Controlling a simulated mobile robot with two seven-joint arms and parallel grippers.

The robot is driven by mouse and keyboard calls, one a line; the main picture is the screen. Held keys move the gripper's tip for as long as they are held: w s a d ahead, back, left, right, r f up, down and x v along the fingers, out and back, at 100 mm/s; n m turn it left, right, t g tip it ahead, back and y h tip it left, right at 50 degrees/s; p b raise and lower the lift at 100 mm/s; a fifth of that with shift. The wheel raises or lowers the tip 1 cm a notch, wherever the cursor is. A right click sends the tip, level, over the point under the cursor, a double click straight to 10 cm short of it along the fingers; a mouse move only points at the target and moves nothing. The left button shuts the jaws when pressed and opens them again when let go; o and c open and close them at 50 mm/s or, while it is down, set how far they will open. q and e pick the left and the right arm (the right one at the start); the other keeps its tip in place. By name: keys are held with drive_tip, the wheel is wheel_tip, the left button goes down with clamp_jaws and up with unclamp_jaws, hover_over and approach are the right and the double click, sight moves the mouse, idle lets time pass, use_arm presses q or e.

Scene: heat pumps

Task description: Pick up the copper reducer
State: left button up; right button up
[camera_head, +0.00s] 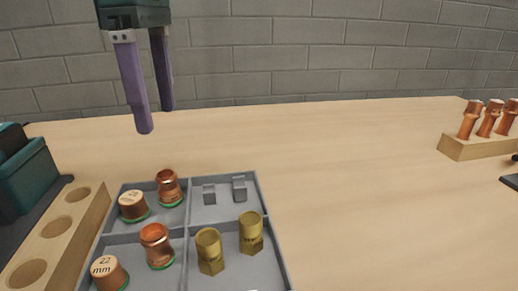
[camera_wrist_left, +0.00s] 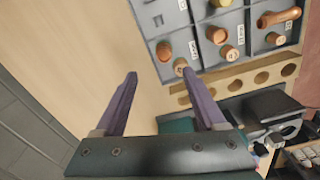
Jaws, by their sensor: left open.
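My left gripper (camera_head: 156,119) is open and empty, raised above the table behind the grey tray (camera_head: 263,215). Its two purple fingers point down; they also show in the left wrist view (camera_wrist_left: 160,75). In the tray's left compartments stand copper fittings with green lower rims: a rear one (camera_head: 168,187) and a front one (camera_head: 156,245). Beside them are paler copper-coloured pieces, the rear one (camera_head: 132,206) and the front one (camera_head: 108,272), marked 22 mm. I cannot tell for certain which piece is the reducer. My right gripper is not in view.
Brass fittings (camera_head: 209,250) stand in a right tray compartment. A wooden block with round holes (camera_head: 50,245) lies left of the tray. A wooden rack (camera_head: 475,146) with copper pieces stands far right. The middle of the table is clear, with a block wall behind.

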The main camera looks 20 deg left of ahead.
sight(165, 174)
use_arm(q)
drive_tip(key=f, duration=0.4)
drive_tip(key=shift+s+a, duration=0.1)
drive_tip(key=shift+s, duration=0.1)
drive_tip(key=shift+s+f, duration=0.2)
drive_tip(key=shift+f, duration=2.5)
clamp_jaws()
